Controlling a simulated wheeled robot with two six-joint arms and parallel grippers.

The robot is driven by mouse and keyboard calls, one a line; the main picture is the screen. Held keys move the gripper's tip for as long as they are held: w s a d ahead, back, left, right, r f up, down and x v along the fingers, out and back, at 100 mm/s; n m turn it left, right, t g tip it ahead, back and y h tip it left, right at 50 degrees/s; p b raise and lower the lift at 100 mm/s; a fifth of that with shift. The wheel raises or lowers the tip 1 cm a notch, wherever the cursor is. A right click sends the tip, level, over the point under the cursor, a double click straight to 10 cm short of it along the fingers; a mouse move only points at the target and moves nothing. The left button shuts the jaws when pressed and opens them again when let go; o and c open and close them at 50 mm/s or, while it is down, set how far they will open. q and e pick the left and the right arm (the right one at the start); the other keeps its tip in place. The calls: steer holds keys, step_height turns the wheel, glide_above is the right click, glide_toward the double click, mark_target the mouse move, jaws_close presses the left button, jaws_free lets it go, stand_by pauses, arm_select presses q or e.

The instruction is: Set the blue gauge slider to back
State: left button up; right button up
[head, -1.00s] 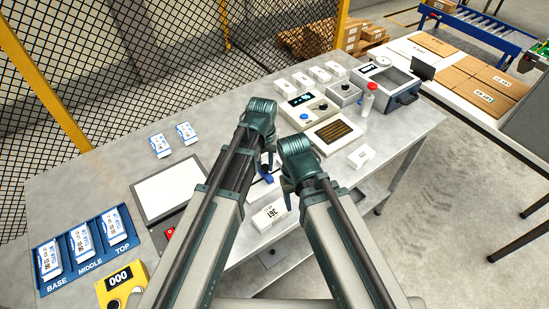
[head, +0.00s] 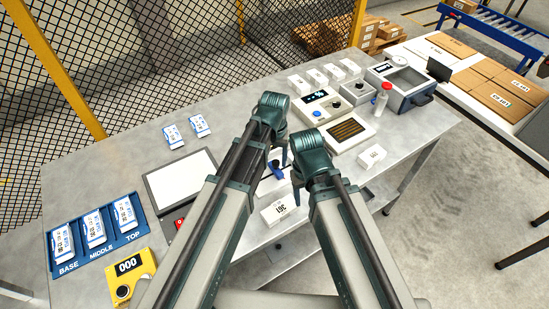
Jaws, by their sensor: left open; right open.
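The blue gauge slider (head: 277,169) shows as a small blue piece on a pale fixture on the grey workbench, in the gap between my two arms. Much of the fixture is hidden by my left arm. My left gripper (head: 283,158) is open, pointing down close above the slider; I cannot tell whether it touches it. My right gripper (head: 296,188) is open, to the right of the slider and nearer to me, its fingers partly hidden by its own wrist.
A white box marked 361 (head: 277,211) lies just in front of the fixture. A control box (head: 318,104) and a slotted unit (head: 347,132) stand behind right.

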mark_target(275, 162)
arm_select(q)
step_height(275, 162, up, 13)
steer(key=p, duration=1.2)
steer(key=shift+p, duration=0.3)
arm_select(e)
step_height(275, 162, up, 13)
